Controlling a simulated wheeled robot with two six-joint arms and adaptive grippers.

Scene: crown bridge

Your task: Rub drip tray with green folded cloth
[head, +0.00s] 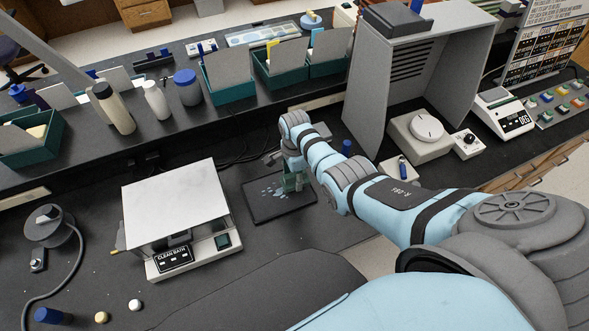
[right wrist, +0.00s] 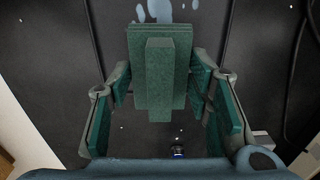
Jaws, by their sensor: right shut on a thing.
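The drip tray (head: 262,213) is a flat dark tray on the black bench, right of the white-topped bath. Pale blue-white wet spots lie on it and show at the top of the right wrist view. My right gripper (head: 290,170) is over the tray's far right part, pointing down. It is shut on the green folded cloth (head: 296,183), a thick dark green block between the fingers in the right wrist view (right wrist: 160,75). The cloth is low over the tray; whether it touches the surface I cannot tell. My left gripper is not in view.
The clean bath unit (head: 180,205) stands close left of the tray. A tall grey hood (head: 385,90) and a dial device (head: 425,130) stand to the right. A raised shelf with bottles and green file boxes (head: 230,88) runs behind. Bare bench lies in front of the tray.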

